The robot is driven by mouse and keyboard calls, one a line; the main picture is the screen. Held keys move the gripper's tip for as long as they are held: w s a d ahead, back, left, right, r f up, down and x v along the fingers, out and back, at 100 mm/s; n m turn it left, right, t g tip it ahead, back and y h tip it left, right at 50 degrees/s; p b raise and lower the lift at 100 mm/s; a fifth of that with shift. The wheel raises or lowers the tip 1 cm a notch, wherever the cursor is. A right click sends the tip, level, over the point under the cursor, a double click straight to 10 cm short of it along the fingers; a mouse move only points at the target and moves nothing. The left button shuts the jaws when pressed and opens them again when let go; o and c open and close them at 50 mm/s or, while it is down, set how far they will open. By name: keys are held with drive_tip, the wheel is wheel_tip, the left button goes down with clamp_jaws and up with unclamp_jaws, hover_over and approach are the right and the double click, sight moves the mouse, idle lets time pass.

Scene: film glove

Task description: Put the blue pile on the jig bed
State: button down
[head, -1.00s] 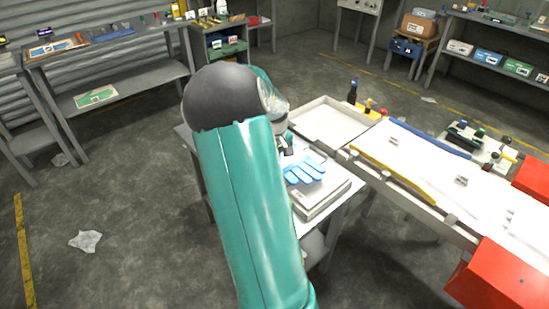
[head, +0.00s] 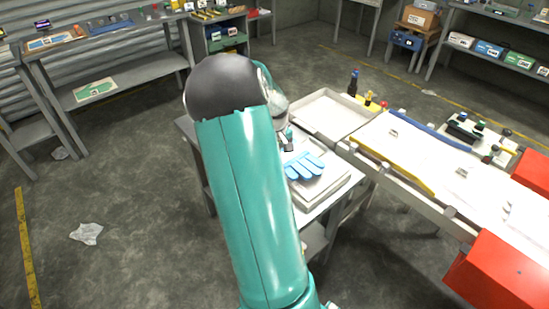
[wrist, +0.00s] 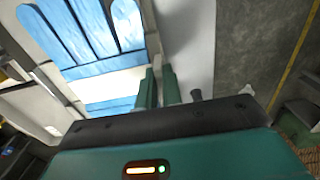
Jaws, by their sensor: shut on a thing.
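The blue pile (head: 305,165), flat and glove-shaped with several fingers, lies over a pale raised tray (head: 327,190) on a small table. It fills the upper left of the wrist view (wrist: 85,30). My gripper (wrist: 160,84) has its two green fingers close together at the pile's near side, shut on the pile; the exact spot of contact is not clear. In the head view my arm hides part of the gripper and the table. The long white bed (head: 425,150) with a yellow and a blue rail, which looks like the jig bed, stands to the right.
A shallow empty tray (head: 325,113) lies behind the pile, beside the bed. A dark bottle (head: 353,83) stands near that tray. Red blocks (head: 497,275) sit at the bed's right end. Small clips stand on the bed. The floor at left is open, with a crumpled sheet (head: 86,233).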

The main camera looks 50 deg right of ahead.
drive_tip(key=shift+f, duration=1.7)
drive_tip(key=c, duration=1.5)
unclamp_jaws()
wheel_tip(320, 180, up, 14)
drive_tip(key=shift+f, duration=0.1)
